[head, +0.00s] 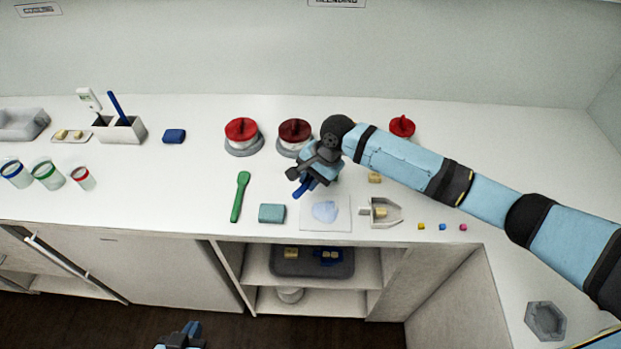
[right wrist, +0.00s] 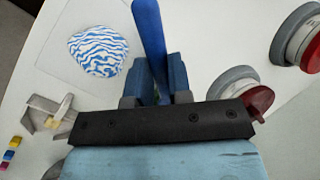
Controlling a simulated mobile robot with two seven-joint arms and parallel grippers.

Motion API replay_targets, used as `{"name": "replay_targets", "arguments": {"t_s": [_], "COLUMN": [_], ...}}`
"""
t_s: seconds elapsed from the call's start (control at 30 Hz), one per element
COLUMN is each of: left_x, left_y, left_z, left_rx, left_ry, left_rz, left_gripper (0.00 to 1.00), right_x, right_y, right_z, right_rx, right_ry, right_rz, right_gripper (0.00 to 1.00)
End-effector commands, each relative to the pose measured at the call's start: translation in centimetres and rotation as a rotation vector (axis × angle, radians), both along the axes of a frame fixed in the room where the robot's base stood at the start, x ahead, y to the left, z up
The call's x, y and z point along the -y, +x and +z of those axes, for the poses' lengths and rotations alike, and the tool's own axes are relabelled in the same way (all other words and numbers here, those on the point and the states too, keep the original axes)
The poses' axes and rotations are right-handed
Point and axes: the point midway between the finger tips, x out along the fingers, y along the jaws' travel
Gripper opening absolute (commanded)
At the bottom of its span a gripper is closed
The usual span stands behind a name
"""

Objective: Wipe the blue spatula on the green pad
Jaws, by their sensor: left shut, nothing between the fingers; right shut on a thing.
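My right gripper (head: 308,182) is shut on the blue spatula (head: 301,190), above the counter just behind the white sheet. The green pad (head: 272,213), a teal block, lies on the counter to the left of the white sheet, apart from the spatula. My left gripper (head: 183,338) is low at the bottom edge of the head view, shut and empty, in front of the cabinets.
The white sheet (head: 339,225) bears a blue-white swirled patch (right wrist: 98,50). A green spatula (head: 240,197) lies left of the pad. Red-lidded jars (head: 241,131) stand behind. A scoop-like holder (head: 381,213) and small coloured cubes (head: 442,227) lie right. A blue block (head: 174,136) is back left.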

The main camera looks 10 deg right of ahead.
Motion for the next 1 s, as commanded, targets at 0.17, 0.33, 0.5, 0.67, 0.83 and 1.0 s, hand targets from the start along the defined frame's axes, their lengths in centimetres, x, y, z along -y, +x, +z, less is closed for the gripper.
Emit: {"name": "replay_targets", "arguments": {"t_s": [0.17,0.33,0.5,0.67,0.83,1.0], "left_x": [-0.3,-0.4,-0.4,-0.3,-0.2,-0.2], "left_y": [0.0,0.0,-0.1,-0.1,-0.1,-0.1], "left_z": [0.0,-0.2,-0.2,-0.1,0.0,0.1], "left_rx": [0.001,-0.002,-0.005,-0.005,-0.005,-0.005], "left_ry": [0.003,0.005,0.005,0.005,0.004,0.003], "left_rz": [0.004,0.006,0.006,0.005,0.003,0.002], "left_gripper": [0.0,0.0,0.0,0.0,0.0,0.0], "right_x": [0.0,0.0,0.0,-0.1,0.0,0.0], "right_y": [0.0,0.0,0.0,0.0,0.0,0.0], "right_z": [0.0,-0.1,-0.3,-0.6,-0.9,-1.2], "right_rx": [0.0,-0.001,0.0,0.0,-0.001,-0.001], "right_ry": [0.0,0.001,0.001,0.001,0.001,0.001], "right_rz": [0.0,0.0,0.0,0.0,0.0,0.0], "right_gripper": [0.0,0.0,0.0,0.0,0.0,0.0]}}
